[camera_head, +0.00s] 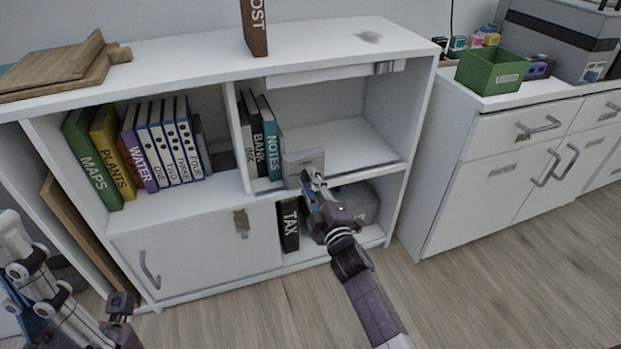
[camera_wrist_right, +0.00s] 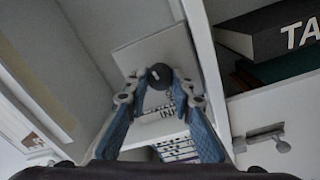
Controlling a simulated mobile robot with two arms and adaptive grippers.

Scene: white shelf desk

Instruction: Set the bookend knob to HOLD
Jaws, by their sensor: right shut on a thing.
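The grey bookend (camera_head: 303,160) stands upright at the right end of the books, on the middle shelf's front edge. My right gripper (camera_head: 311,176) is at its front face. In the right wrist view, the bookend's plate (camera_wrist_right: 150,52) is behind a round dark knob (camera_wrist_right: 160,76) with a small pale mark. The two fingertips of my right gripper (camera_wrist_right: 159,84) are shut on the knob, one on each side. The head view hides the knob behind the gripper. I cannot read a HOLD mark. My left gripper (camera_head: 121,304) is low at the left, away from the bookend; its jaws are unclear.
Books, including a green NOTES book (camera_head: 271,137), stand left of the bookend. The shelf to its right is empty. Below are a black TAX binder (camera_head: 289,225) and a grey object (camera_head: 357,203). A closed cabinet door (camera_head: 190,258) is at lower left.

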